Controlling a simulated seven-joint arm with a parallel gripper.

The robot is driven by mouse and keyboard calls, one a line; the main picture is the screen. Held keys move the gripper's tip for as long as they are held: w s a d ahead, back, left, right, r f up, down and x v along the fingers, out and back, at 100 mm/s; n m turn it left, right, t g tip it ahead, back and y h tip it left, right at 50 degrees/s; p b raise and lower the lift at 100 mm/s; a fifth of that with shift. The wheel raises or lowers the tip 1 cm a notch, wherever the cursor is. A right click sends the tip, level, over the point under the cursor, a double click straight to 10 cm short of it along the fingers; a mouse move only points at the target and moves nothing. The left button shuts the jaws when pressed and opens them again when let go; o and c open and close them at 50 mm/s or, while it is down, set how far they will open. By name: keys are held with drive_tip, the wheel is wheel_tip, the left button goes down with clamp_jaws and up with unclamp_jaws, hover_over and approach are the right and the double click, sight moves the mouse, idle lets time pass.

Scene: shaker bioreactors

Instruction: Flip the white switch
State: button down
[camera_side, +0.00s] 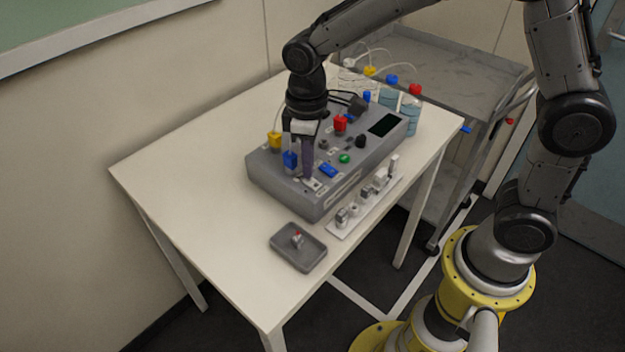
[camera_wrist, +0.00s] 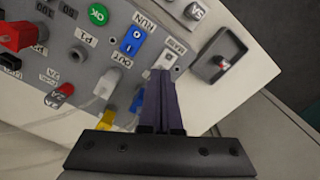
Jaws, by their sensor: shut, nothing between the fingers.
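The grey control box (camera_side: 325,160) stands on the table. A white switch (camera_wrist: 168,57) sits near the box's corner, just past my fingertips in the wrist view; in the side view a small white part (camera_side: 314,184) shows beside the fingertips. My gripper (camera_side: 307,177) points down over that corner, its purple fingers shut and empty. In the wrist view the closed fingertips (camera_wrist: 163,74) lie right at the switch and partly cover it. I cannot tell whether they touch it or which way the switch is set.
A blue RUN switch (camera_side: 328,170), a green OK button (camera_side: 344,158) and a red knob (camera_side: 340,123) are close by on the box. Blue and yellow plugs stand near the fingers. A grey tray (camera_side: 283,256) and a white rack (camera_side: 345,226) lie in front. The left table top is clear.

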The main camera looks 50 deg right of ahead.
drive_tip(key=shift+f, duration=0.8)
idle(0.4)
drive_tip(key=shift+r, duration=3.55)
drive_tip(key=s+d+r+m+t, duration=0.35)
drive_tip(key=s+d+r, duration=0.35)
drive_tip(key=s+r, duration=0.25)
drive_tip(key=s+d+f+m+t, duration=0.1)
drive_tip(key=s+f, duration=0.1)
drive_tip(key=s, duration=0.3)
drive_tip(key=s+d+f+m+t, duration=0.1)
drive_tip(key=s+d, duration=0.1)
drive_tip(key=s, duration=0.3)
drive_tip(key=shift+f, duration=0.35)
